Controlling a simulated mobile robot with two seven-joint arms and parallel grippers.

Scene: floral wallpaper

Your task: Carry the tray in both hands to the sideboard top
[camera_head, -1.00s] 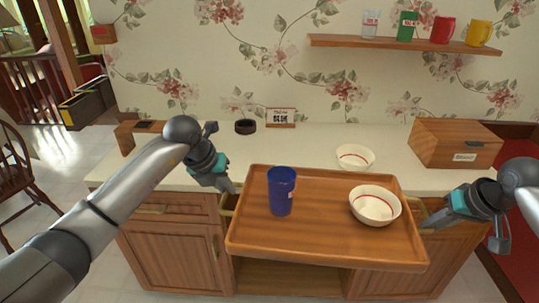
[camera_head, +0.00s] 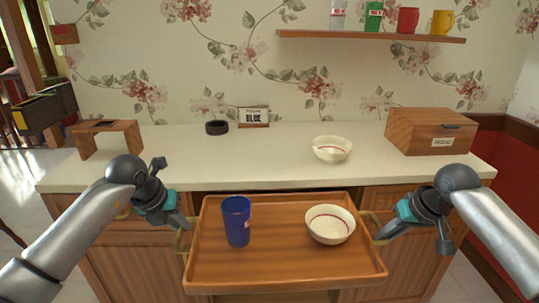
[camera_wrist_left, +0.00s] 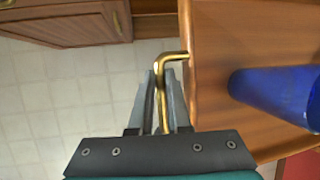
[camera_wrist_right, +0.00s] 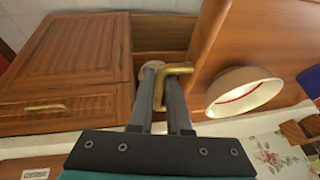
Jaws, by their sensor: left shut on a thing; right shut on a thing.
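The wooden tray (camera_head: 280,267) is held level in front of the sideboard. A blue cup (camera_head: 236,222) stands upright on its left half and a white bowl with a red ring (camera_head: 330,224) sits on its right half. My left gripper (camera_head: 187,226) is shut on the tray's left brass handle (camera_wrist_left: 161,95). My right gripper (camera_head: 378,238) is shut on the right brass handle (camera_wrist_right: 162,85). The sideboard top (camera_head: 265,157) is pale and lies just beyond the tray's far edge; the tray is apart from it in the head view.
On the sideboard top are a second white bowl (camera_head: 332,149), a wooden box (camera_head: 430,131), a dark ring-shaped dish (camera_head: 217,127), a small sign (camera_head: 254,117) and a wooden stand (camera_head: 107,137). The front middle of the top is clear. A wall shelf (camera_head: 370,36) holds cups.

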